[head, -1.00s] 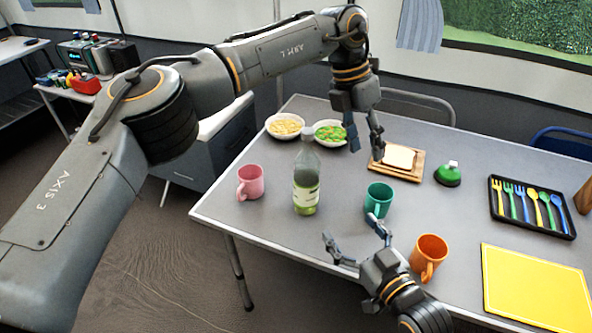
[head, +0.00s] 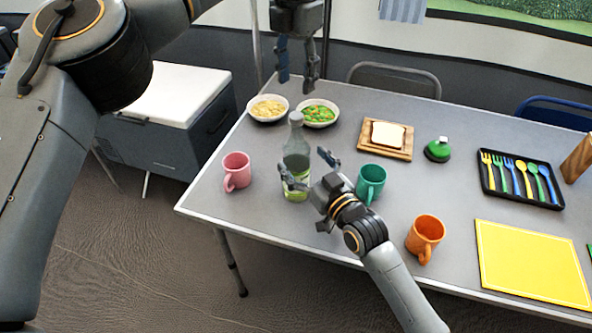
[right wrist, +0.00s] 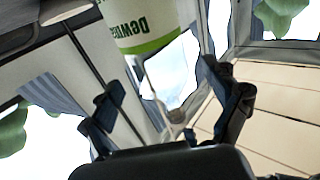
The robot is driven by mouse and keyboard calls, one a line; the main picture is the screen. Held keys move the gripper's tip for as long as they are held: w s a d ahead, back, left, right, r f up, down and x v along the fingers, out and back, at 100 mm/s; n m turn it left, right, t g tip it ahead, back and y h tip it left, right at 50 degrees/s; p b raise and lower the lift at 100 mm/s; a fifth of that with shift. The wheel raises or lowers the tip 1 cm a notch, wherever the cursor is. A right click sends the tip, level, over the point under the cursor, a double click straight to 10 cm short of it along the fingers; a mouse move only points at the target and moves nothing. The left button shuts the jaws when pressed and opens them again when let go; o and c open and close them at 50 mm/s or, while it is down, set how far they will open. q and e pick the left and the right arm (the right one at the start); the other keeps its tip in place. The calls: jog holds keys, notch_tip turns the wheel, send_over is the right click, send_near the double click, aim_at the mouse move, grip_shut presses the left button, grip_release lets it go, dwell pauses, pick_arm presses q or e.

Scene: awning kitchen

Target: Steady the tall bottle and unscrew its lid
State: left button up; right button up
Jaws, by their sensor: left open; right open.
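The tall clear bottle (head: 295,146) stands upright near the left end of the table, with a pale green label low on it and a grey lid (head: 296,118) on top. My right gripper (head: 308,168) is open, its fingers at the bottle's near right side; contact cannot be told. The right wrist view shows a white and green printed label (right wrist: 145,25) above and between the spread fingers of the right gripper (right wrist: 170,100). My left gripper (head: 297,80) is open and empty, pointing down above and beyond the lid, clear of it.
A pink mug (head: 236,170) stands left of the bottle and a green mug (head: 371,183) right, close to my right gripper. Two bowls, pasta (head: 268,108) and green food (head: 318,113), sit behind. An orange mug (head: 425,236) stands near the front edge.

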jog(key=shift+x, duration=1.7)
